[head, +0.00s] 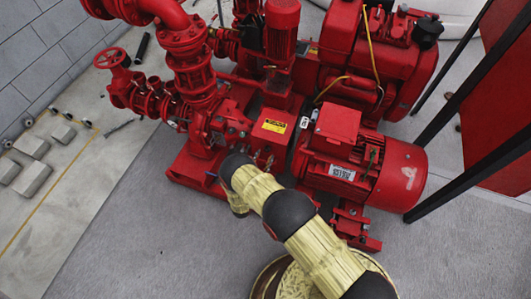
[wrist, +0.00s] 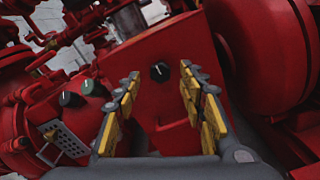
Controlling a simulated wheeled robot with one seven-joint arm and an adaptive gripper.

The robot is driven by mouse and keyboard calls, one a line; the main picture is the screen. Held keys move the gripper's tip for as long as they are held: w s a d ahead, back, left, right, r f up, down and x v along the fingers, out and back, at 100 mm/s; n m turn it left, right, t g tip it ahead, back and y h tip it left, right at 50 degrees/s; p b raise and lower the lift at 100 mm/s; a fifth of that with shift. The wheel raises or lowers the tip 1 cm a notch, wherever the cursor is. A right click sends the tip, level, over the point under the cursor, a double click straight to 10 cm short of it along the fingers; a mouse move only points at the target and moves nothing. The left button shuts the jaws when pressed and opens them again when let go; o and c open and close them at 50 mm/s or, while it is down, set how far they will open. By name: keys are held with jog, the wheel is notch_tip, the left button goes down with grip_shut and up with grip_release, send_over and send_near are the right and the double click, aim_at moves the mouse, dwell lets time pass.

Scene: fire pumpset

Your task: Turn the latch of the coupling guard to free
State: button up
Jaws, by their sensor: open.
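The latch (wrist: 159,71) is a small black round knob with a white mark on its face. It sits on the upper part of the flat red coupling guard (wrist: 150,100) in the wrist view. My gripper (wrist: 160,78) is open, with yellow-padded fingers to either side of the latch in the picture. The fingers look apart from it, and nothing is between them but open space. The exact gap to the guard is hard to judge. In the head view my arm covers the gripper's fingers and the latch cannot be made out.
A red box with a green knob (wrist: 87,86), a black knob (wrist: 69,99) and a grille stands left of the guard. In the head view, a red motor (head: 365,170) lies right of my arm and red pump pipework (head: 190,60) rises left. Grey floor (head: 120,230) is clear at front left.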

aim_at(267, 150)
jog(key=shift+b+x, duration=0.45)
jog(key=shift+x, duration=1.4)
jog(key=shift+c, duration=0.4)
grip_shut()
